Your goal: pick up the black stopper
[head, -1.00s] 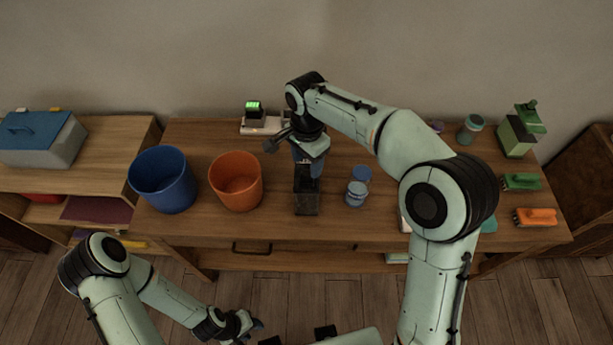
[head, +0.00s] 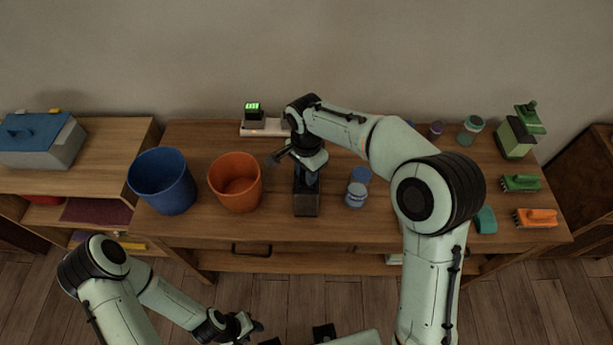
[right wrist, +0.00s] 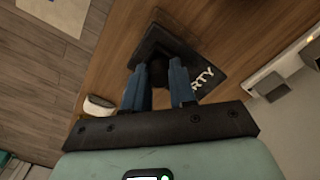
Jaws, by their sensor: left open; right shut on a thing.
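The black stopper (right wrist: 157,71) shows in the right wrist view as a small dark shape between the fingertips, over a black box (right wrist: 200,68) with white letters ending in "RTY". My right gripper (right wrist: 158,82) is shut on the stopper with its blue fingers on either side. In the head view my right gripper (head: 307,180) points down over the black box (head: 307,204), and hand and fingers hide the stopper. I cannot tell whether the stopper touches the box. My left gripper (head: 258,331) is open and empty, low in front of the table.
A blue bucket (head: 162,182) and an orange bucket (head: 236,184) stand left of the box. A white device with a green display (head: 262,127) is behind. Brushes (head: 535,217) lie far right.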

